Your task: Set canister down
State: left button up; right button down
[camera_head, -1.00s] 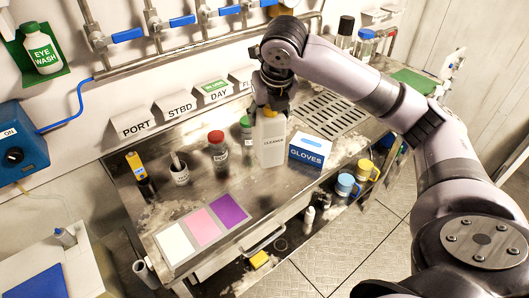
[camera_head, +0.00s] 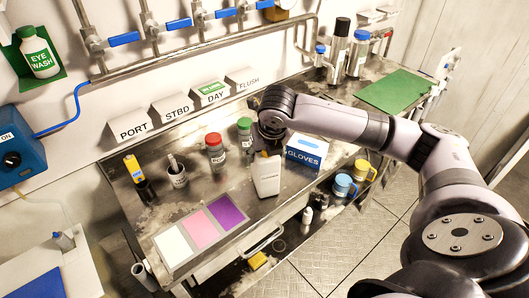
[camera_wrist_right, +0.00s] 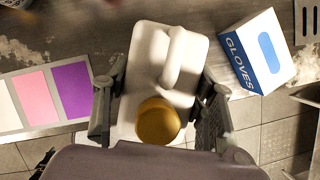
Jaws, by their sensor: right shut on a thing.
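The canister (camera_head: 267,177) is white with a yellow cap and stands roughly upright, slightly tilted, over the front part of the steel bench (camera_head: 190,208). My right gripper (camera_head: 268,147) is shut on it near the top. In the right wrist view the canister (camera_wrist_right: 147,55) lies between the two fingers of the gripper (camera_wrist_right: 160,105), with its handle and yellow cap (camera_wrist_right: 158,122) showing. I cannot tell whether its base touches the bench. My left gripper is not in view.
The gloves box (camera_head: 306,150) stands close to the right of the canister. A green-capped bottle (camera_head: 245,133) and a red-capped bottle (camera_head: 215,152) stand to the left. White, pink and purple squares (camera_head: 200,228) lie at the front left. The bench edge is close in front.

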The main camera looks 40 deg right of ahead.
jog(key=shift+r, duration=0.1)
jog(key=c, duration=0.7)
grip_release()
jog(key=b+v, duration=0.1)
jog(key=v, duration=1.1)
jog(key=shift+s, duration=0.1)
